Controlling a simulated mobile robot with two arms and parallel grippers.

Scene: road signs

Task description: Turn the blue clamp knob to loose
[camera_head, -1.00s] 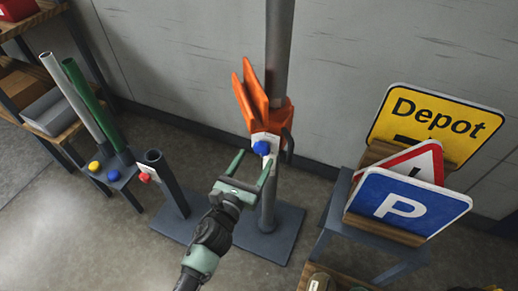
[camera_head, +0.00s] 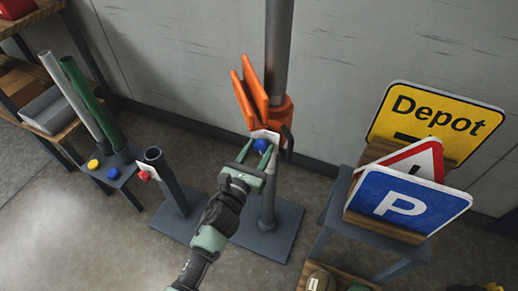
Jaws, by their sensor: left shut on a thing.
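The blue clamp knob (camera_head: 261,145) sits on a pale plate at the front of an orange clamp bracket (camera_head: 268,108). The bracket is on a grey upright post (camera_head: 278,45) that stands on a flat dark base. My left gripper (camera_head: 259,151) reaches up from below, with its green fingers on both sides of the blue knob and shut on it. The fingers hide part of the knob and the plate. A dark lever shows at the right of the bracket. My right gripper is not in view.
At right, a rack holds a yellow Depot sign (camera_head: 432,122), a red-edged triangle sign (camera_head: 420,158) and a blue P sign (camera_head: 408,203). At left stand a short dark tube (camera_head: 168,182) with a red knob (camera_head: 144,176), and grey and green poles with other knobs. A wall is behind.

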